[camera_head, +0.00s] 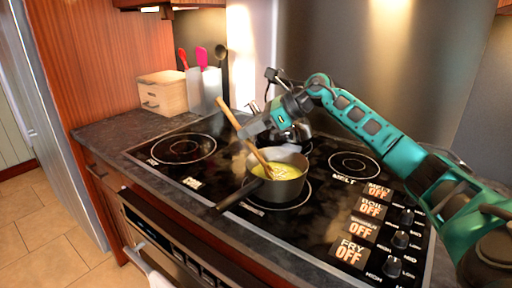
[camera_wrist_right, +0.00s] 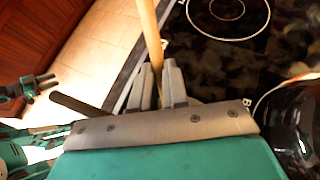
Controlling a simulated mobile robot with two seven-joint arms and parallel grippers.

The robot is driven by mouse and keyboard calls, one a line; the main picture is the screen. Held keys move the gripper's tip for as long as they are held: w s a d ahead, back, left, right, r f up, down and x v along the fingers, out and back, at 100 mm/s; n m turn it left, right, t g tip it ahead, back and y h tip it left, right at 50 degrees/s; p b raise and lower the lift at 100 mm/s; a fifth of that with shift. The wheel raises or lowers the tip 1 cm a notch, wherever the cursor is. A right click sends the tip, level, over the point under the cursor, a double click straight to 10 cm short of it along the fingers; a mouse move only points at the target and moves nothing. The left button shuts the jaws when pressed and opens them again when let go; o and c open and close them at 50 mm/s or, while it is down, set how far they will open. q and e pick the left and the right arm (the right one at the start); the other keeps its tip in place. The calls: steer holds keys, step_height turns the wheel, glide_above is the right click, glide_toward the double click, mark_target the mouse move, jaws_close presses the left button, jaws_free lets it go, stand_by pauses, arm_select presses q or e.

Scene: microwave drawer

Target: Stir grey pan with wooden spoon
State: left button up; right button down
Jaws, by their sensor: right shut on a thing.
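The grey pan (camera_head: 288,190) stands on the front middle burner of the black cooktop, with yellow contents inside. Its dark handle (camera_head: 238,196) points to the lower left, and also shows in the right wrist view (camera_wrist_right: 80,106). The wooden spoon (camera_head: 231,117) leans up and left out of the pan, its lower end in the yellow contents. My right gripper (camera_head: 243,133) is shut on the spoon's shaft above the pan; the shaft (camera_wrist_right: 151,38) rises between the fingers in the wrist view. Part of my left arm shows at that view's left edge, its jaw state unclear.
A dark kettle (camera_head: 301,131) stands behind the pan, close to my right gripper. A wooden box (camera_head: 163,95) and a utensil holder (camera_head: 204,92) stand on the back left counter. Burners left (camera_head: 183,149) and right (camera_head: 354,165) are bare. Knobs (camera_head: 400,240) line the right side.

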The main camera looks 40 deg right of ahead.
mark_target(222, 100)
steer(key=shift+w+a+r+p, duration=0.25)
steer(key=shift+r+p, duration=0.4)
steer(key=shift+w+a+r+p, duration=0.2)
steer(key=shift+a+r+p, duration=0.05)
steer(key=shift+r+p, duration=0.4)
steer(key=shift+w+a+r, duration=0.1)
steer(key=shift+a+r, duration=0.05)
steer(key=shift+w+a+r, duration=0.25)
steer(key=shift+w+r, duration=0.05)
steer(key=shift+r, duration=0.25)
steer(key=shift+w+a+r, duration=0.3)
steer(key=shift+r, duration=0.35)
steer(key=shift+w+a+r, duration=0.25)
steer(key=shift+a+r, duration=0.1)
steer(key=shift+r, duration=0.3)
steer(key=shift+w+a+r, duration=0.3)
steer(key=shift+r, duration=0.35)
steer(key=shift+r, duration=2.5)
